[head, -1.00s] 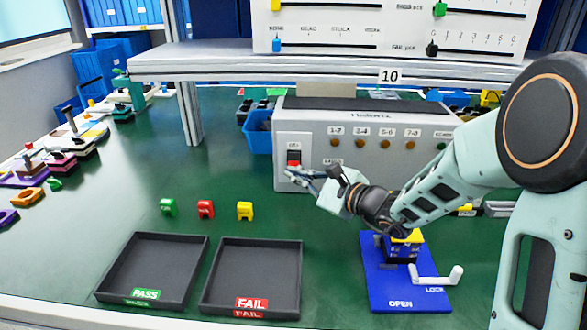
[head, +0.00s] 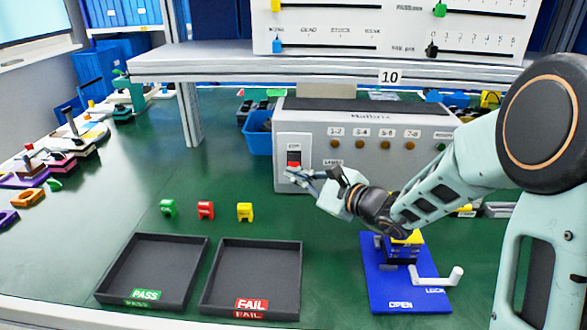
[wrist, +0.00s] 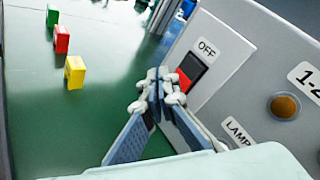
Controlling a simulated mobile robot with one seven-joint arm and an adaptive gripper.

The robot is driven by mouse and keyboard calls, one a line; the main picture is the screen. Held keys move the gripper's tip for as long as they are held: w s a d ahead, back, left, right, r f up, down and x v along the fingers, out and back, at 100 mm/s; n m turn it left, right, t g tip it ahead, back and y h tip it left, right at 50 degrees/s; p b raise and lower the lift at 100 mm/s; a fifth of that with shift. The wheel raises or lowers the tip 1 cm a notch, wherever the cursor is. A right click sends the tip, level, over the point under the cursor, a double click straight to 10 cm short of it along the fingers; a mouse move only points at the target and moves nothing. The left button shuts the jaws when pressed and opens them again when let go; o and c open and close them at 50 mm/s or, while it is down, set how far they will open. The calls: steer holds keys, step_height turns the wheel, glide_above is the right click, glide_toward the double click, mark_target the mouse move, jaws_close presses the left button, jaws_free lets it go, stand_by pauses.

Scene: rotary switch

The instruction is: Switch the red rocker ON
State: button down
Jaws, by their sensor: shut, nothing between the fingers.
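The red rocker (head: 293,158) sits on a white plate at the left end of the grey control box (head: 360,165). In the wrist view the rocker (wrist: 186,76) shows a red half and a black half, with the label OFF (wrist: 207,48) on the plate beside the black half. My gripper (head: 290,172) is shut and empty, just in front of the plate. In the wrist view its fingertips (wrist: 160,82) are together next to the rocker's red end. I cannot tell whether they touch it.
Small green, red and yellow blocks (head: 245,211) stand on the green table. Black PASS (head: 115,258) and FAIL (head: 220,262) trays lie in front. A blue fixture with a white handle (head: 385,295) stands below my arm. A shelf (head: 240,62) hangs above the box.

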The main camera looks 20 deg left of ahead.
steer(key=shift+w, duration=0.15)
steer(key=shift+w+a+b, duration=0.1)
steer(key=shift+w+b, duration=0.2)
steer(key=shift+b, duration=0.05)
steer(key=shift+w+a+f, duration=0.1)
steer(key=shift+w, duration=0.2)
stand_by(0.8)
steer(key=shift+s, duration=0.1)
steer(key=shift+s+d+b, duration=0.2)
steer(key=shift+s+b, duration=0.25)
steer(key=shift+s, duration=0.2)
steer(key=shift+s+d+r+b, duration=0.15)
steer(key=shift+s+d+b, duration=0.05)
steer(key=shift+s, duration=0.6)
steer(key=shift+s+d+r+b, duration=0.2)
steer(key=shift+s+b, duration=0.05)
steer(key=shift+s, duration=0.55)
steer(key=shift+s+d+r+b, duration=0.15)
steer(key=shift+s+d+b, duration=0.05)
steer(key=shift+s, duration=0.6)
